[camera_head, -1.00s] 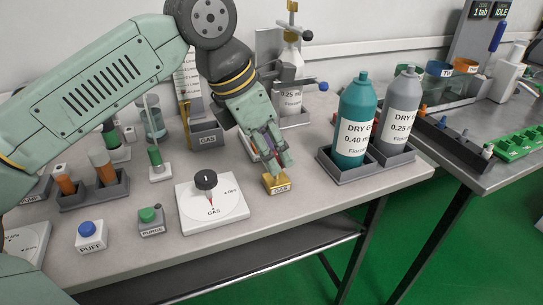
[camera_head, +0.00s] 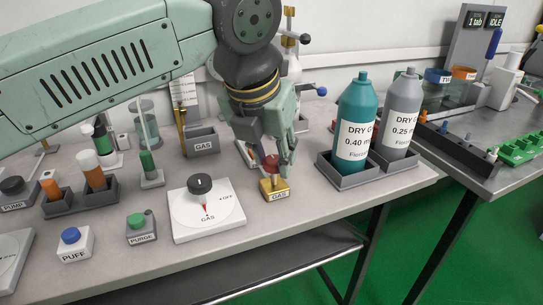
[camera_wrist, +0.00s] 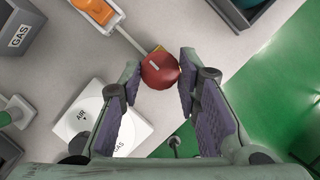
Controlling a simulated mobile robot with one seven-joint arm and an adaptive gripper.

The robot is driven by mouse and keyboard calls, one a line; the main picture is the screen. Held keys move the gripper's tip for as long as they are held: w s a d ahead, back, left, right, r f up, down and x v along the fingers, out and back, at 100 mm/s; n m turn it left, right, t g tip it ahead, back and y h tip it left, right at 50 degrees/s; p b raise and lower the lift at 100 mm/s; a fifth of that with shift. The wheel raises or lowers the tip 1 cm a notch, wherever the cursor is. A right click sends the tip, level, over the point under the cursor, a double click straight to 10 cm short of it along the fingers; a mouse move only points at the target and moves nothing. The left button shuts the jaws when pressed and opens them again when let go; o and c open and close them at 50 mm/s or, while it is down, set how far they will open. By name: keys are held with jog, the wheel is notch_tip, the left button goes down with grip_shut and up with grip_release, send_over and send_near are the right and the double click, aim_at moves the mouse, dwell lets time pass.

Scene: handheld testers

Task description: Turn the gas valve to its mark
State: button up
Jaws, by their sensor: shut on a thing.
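The gas valve is a small brass block (camera_head: 274,190) labelled GAS with a round red knob (camera_head: 271,163) on top. It stands near the table's front edge. My gripper (camera_head: 276,160) points down over it, with its fingers shut on the red knob. In the wrist view the knob (camera_wrist: 160,71) sits between my fingertips (camera_wrist: 160,74), with a pale bar mark on its top. A bit of the brass block (camera_wrist: 159,48) shows behind the knob; most of it and any mark on it are hidden there.
A white selector plate (camera_head: 225,220) with a black knob (camera_head: 199,186) is just left of the valve. Teal (camera_head: 356,120) and grey (camera_head: 402,110) bottles stand in a dark tray (camera_head: 345,178) to the right. A grey GAS holder (camera_head: 203,143) stands behind.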

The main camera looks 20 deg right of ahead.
jog(key=shift+o, duration=0.2)
jog(key=shift+c, duration=0.2)
jog(key=o, duration=1.2)
jog(key=shift+c, duration=0.2)
jog(key=v, duration=1.2)
jog(key=shift+d, duration=0.15)
